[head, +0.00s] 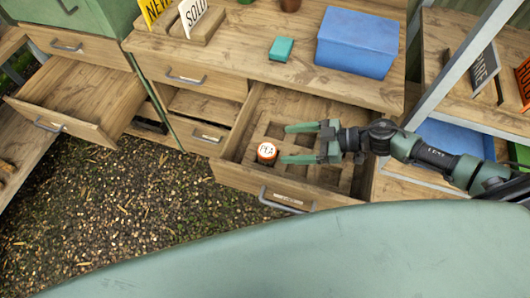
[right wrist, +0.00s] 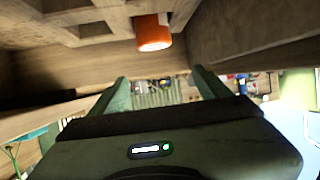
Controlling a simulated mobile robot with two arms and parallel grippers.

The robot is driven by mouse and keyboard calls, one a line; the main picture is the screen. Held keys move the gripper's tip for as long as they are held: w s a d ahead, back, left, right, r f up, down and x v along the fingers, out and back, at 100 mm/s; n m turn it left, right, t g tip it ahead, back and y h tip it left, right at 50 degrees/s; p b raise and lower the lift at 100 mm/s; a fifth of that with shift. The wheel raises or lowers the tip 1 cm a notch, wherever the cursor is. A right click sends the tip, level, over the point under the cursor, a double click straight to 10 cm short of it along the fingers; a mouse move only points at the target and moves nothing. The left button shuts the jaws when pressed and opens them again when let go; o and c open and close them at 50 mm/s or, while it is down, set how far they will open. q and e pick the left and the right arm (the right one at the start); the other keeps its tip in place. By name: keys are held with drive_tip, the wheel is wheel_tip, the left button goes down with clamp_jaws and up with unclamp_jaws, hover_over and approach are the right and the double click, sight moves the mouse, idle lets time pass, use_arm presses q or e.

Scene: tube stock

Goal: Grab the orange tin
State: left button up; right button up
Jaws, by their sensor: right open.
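The orange tin (head: 267,153) has a white lid with dark markings. It sits in the open drawer, close to the drawer's front wall, in or beside a wooden divider. My right gripper (head: 284,144) reaches in from the right over the drawer. It is open, and its two fingers point left toward the tin. Nothing shows between them. In the right wrist view the tin (right wrist: 153,33) is at the top of the picture, beyond the fingertips and apart from them. My left gripper is out of view.
The open drawer (head: 287,190) has wooden walls and a compartmented insert. A blue box (head: 357,42) and a teal box (head: 281,49) stand on the worktop behind. Another open drawer (head: 75,95) is at the left. A grey shelf post (head: 456,65) rises at the right.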

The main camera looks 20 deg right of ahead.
sight(269, 150)
wheel_tip(269, 150, down, 4)
drive_tip(key=b, duration=0.3)
drive_tip(key=shift+w, duration=0.15)
drive_tip(key=shift+f, duration=0.3)
drive_tip(key=shift+w+a, duration=0.2)
drive_tip(key=shift+a, duration=0.1)
drive_tip(key=x, duration=0.6)
drive_tip(key=shift+w+a+f+p, duration=0.1)
drive_tip(key=shift+a+p, duration=0.05)
drive_tip(key=shift+p, duration=0.25)
drive_tip(key=shift+w+a+f, duration=0.15)
drive_tip(key=shift+a+f, duration=0.1)
drive_tip(key=shift+a, duration=0.1)
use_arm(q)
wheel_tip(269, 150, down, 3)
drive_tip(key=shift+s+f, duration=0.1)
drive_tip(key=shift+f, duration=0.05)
use_arm(e)
drive_tip(key=shift+c, duration=0.3)
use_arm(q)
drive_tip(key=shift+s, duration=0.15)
use_arm(e)
drive_tip(key=c, duration=1.5)
